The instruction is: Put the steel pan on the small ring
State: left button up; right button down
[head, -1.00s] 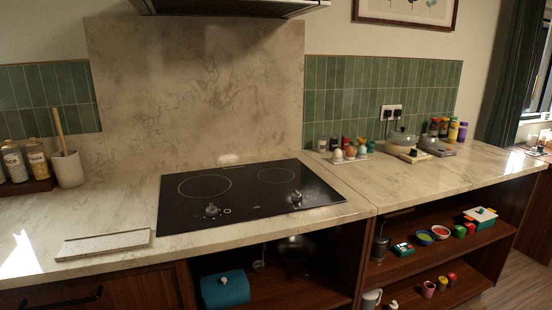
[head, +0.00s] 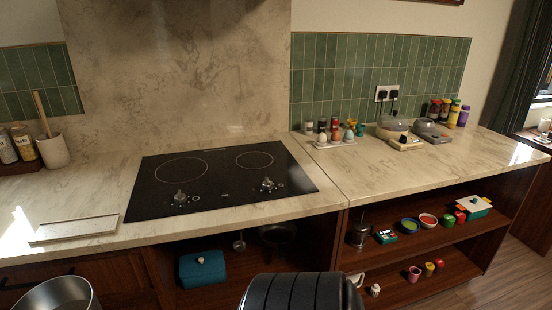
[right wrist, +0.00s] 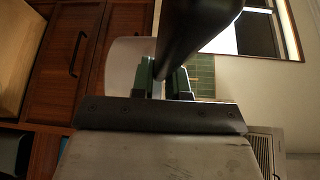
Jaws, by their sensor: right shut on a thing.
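The steel pan (head: 58,293) shows at the bottom left of the head view, in front of the counter and partly cut off by the frame edge. The small ring (head: 254,159) is the back right circle on the black glass hob (head: 215,201), and it is bare. My right gripper (right wrist: 163,76) is shut on a dark handle (right wrist: 187,38) in the right wrist view, which I take to be the pan's; the join to the pan is not in view. My left gripper is not in view.
The larger ring (head: 181,170) is also bare. A grey board (head: 75,229) lies left of the hob. An egg tray (head: 334,143) and kitchen scales (head: 400,138) stand to the right at the back. A teal box (head: 202,268) sits on the shelf below.

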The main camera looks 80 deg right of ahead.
aim_at(258, 170)
jog(key=k+l+z, duration=0.65)
jog(key=k+l, duration=0.15)
jog(key=l, duration=0.15)
